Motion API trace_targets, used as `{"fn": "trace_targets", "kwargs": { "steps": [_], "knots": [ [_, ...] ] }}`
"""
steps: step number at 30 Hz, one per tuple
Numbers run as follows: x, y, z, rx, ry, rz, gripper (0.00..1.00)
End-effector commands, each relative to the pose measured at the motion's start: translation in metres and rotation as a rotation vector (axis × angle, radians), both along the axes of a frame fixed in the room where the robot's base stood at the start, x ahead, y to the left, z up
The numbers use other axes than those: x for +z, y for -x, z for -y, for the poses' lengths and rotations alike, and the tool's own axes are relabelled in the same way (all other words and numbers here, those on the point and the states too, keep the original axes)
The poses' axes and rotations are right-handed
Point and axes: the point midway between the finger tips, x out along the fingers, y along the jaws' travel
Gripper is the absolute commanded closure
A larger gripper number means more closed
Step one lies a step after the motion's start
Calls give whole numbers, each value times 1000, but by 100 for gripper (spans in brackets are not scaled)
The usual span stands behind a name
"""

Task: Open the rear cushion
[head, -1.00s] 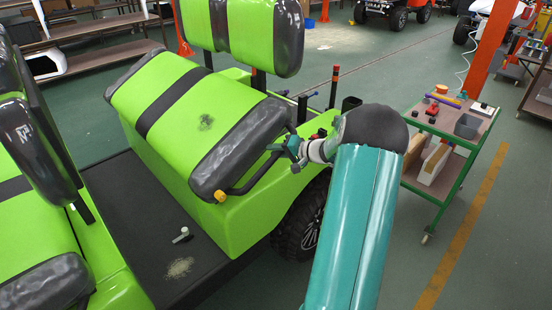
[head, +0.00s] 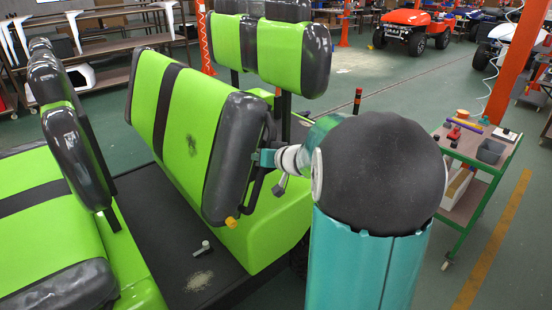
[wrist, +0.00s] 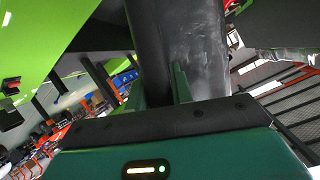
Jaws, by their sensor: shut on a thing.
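The rear cushion (head: 198,118) is green with a dark stripe and a dark grey end. It is tilted up steeply, its right end facing me. A black side rail (head: 256,188) with a yellow tip (head: 231,222) runs along that end. My gripper (head: 262,158) is at the rail beside the grey end, with its fingertips partly hidden. The space under the cushion is mostly hidden from the head view.
The rear backrest (head: 292,55) stands behind the cushion on black posts. Front seats (head: 70,145) are at left. A lever-like grey item (head: 201,248) lies on the dark floor panel.

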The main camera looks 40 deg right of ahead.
Motion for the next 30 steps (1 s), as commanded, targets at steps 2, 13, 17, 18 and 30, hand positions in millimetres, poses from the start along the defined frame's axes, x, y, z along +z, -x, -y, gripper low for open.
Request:
{"fn": "trace_targets", "kwargs": {
  "steps": [2, 13, 17, 18, 30],
  "knots": [
    [5, 0, -14, 4, 44, 4, 100],
    [8, 0, -39, 2, 137, 7, 100],
    [8, 0, -41, 1, 141, 7, 100],
    [8, 0, -41, 1, 141, 6, 100],
    [7, 0, -41, 2, 139, 6, 56]
  ]
}}
